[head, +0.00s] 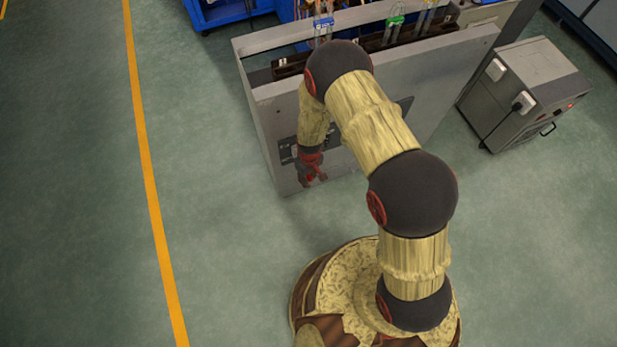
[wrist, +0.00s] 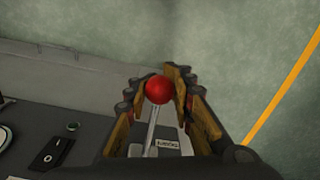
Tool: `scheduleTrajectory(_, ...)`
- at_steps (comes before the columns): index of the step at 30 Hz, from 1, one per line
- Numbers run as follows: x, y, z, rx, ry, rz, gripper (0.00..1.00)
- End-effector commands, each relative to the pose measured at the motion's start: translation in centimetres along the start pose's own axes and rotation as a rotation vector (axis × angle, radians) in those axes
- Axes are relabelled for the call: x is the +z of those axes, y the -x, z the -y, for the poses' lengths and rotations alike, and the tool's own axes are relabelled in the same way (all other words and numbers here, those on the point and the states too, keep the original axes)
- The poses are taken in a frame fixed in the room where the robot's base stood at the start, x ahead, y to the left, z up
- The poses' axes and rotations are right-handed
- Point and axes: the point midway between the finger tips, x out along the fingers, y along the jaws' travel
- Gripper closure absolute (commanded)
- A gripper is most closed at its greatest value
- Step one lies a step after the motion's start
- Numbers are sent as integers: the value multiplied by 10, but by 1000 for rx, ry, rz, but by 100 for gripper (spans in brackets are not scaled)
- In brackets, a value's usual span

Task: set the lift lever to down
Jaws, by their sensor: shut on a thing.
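The lift lever (wrist: 152,132) is a thin metal rod with a red ball knob (wrist: 159,89). In the wrist view it stands between the fingers of my gripper (wrist: 158,100), which is shut on it. The rod rises from a dark panel with a small lettered plate (wrist: 168,144) at its foot; the lettering is hard to read. In the head view my gripper (head: 311,172) is low at the front face of the grey cabinet (head: 283,120), by a dark control panel (head: 287,151). Whether the lever is up or down I cannot tell.
A black rocker switch (wrist: 52,152) sits on the panel left of the lever. A grey box unit (head: 535,80) on wheels stands right of the cabinet. Glassware (head: 322,27) stands on the cabinet's top. The green floor (head: 210,180) at left is clear, with a yellow line (head: 145,160).

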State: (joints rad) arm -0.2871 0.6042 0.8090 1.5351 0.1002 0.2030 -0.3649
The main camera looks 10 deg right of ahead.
Motion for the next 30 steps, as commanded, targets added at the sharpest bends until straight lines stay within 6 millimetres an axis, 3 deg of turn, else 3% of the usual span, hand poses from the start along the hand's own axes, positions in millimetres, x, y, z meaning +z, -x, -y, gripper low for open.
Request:
scheduleTrajectory(9, -5, -10, -2, 1, 0, -3, 100)
scheduleTrajectory(30, -10, -8, -4, 4, -1, -12, 100)
